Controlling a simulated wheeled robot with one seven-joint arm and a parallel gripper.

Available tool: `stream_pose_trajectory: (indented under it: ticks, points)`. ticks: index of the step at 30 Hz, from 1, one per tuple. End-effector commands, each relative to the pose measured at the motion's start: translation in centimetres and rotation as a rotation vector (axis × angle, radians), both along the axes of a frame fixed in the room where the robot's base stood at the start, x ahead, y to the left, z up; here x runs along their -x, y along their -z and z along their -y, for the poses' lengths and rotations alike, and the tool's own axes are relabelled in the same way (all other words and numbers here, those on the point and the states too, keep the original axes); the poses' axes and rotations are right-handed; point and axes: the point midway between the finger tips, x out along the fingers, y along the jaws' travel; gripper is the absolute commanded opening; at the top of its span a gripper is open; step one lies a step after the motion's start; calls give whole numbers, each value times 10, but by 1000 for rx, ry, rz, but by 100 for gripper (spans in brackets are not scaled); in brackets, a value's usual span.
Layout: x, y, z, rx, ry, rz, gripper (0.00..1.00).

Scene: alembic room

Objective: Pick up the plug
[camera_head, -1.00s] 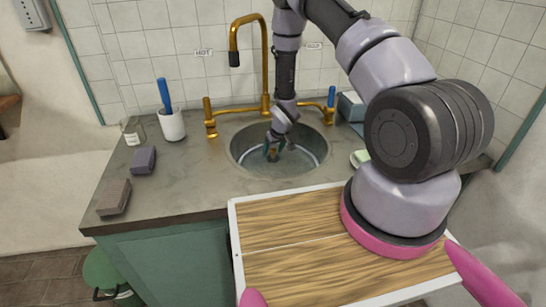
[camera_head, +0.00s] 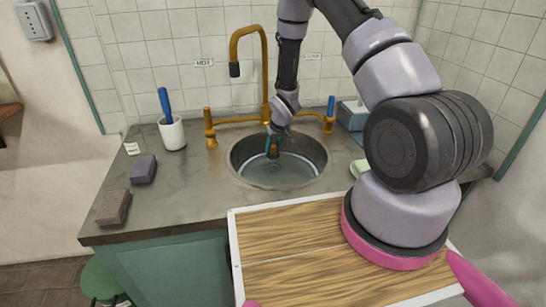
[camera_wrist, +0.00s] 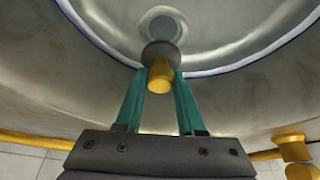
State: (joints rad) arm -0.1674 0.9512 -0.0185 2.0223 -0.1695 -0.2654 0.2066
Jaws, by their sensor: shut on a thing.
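The plug (camera_wrist: 160,72) has a dark grey round body and a gold knob. In the wrist view it sits between the tips of my gripper's two teal fingers (camera_wrist: 159,85), which are shut on it. In the head view my gripper (camera_head: 273,146) is over the back part of the sink, and the plug is small and partly hidden between the fingers. The round metal sink (camera_head: 300,180) is set in the counter. Its drain hole (camera_wrist: 162,24) shows beyond the plug in the wrist view, apart from it.
A gold tap (camera_head: 236,58) with side handles stands behind the sink. A white cup (camera_head: 172,134) with a blue-handled brush and two sponges (camera_head: 143,169) are on the left. A wooden board (camera_head: 290,240) is in front.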

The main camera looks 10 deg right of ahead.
Motion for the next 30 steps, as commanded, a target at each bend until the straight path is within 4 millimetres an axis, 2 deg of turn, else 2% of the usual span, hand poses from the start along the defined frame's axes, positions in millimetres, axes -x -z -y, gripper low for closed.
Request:
stream_pose_trajectory:
  ticks: [1, 6, 22, 30]
  points:
    - [0, -10, 0, -1, 1, 3, 0]
    - [0, -30, 0, -1, 0, 2, 0]
    - [0, -38, 0, 0, 0, 1, 0]
    - [0, -62, 0, -1, 0, 2, 0]
